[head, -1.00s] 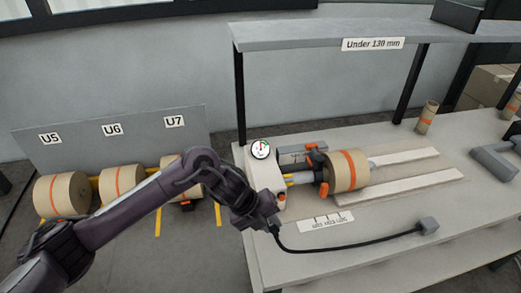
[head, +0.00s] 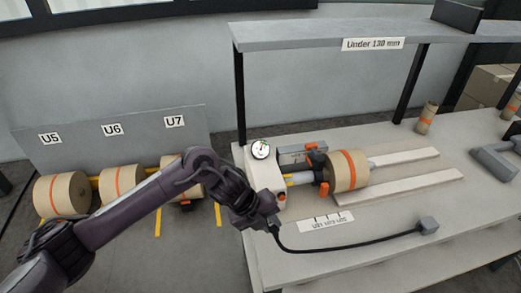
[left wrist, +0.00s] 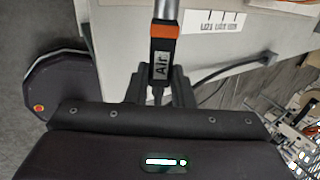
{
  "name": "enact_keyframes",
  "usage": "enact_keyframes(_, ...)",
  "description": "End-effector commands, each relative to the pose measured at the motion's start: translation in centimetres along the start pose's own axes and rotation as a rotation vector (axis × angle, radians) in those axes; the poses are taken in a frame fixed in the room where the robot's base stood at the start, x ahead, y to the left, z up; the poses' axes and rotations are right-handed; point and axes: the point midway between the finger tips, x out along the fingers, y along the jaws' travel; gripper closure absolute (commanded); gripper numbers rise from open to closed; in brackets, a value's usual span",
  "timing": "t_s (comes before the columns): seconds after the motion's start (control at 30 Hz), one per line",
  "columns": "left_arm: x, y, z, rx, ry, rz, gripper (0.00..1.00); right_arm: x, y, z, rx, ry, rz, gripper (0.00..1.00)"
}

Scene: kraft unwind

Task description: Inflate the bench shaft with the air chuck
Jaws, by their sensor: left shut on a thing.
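My left gripper (head: 272,222) is at the left end of the bench, low beside the white end block (head: 266,186) of the bench shaft (head: 300,178). In the left wrist view my left gripper (left wrist: 163,82) is shut on the air chuck (left wrist: 163,50), a dark tool with an orange band, an "Air" label and a grey stem pointing away. The stem's tip is out of that view, so I cannot tell whether it touches the shaft. The shaft passes into a kraft roll (head: 347,170) with an orange stripe. A round gauge (head: 260,150) stands on the block. My right gripper is not in view.
A black hose (head: 345,249) curves across the bench front to a grey block (head: 428,225). A paper ruler label (head: 325,223) lies before the roll. A shelf (head: 380,32) spans above the back. Rolls on the floor rack (head: 122,183) stand to the left.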

Motion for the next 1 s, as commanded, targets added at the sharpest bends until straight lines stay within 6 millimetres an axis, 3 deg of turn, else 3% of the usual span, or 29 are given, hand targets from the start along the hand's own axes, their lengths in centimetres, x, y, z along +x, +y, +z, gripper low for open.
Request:
enact_keyframes(0.57,-0.1,0.0,0.1,-0.002,-0.005,-0.001,1.0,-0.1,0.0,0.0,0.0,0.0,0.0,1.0)
enact_keyframes(1.0,-0.1,-0.1,-3.2,0.0,-0.001,0.0,1.0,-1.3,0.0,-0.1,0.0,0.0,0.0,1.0)
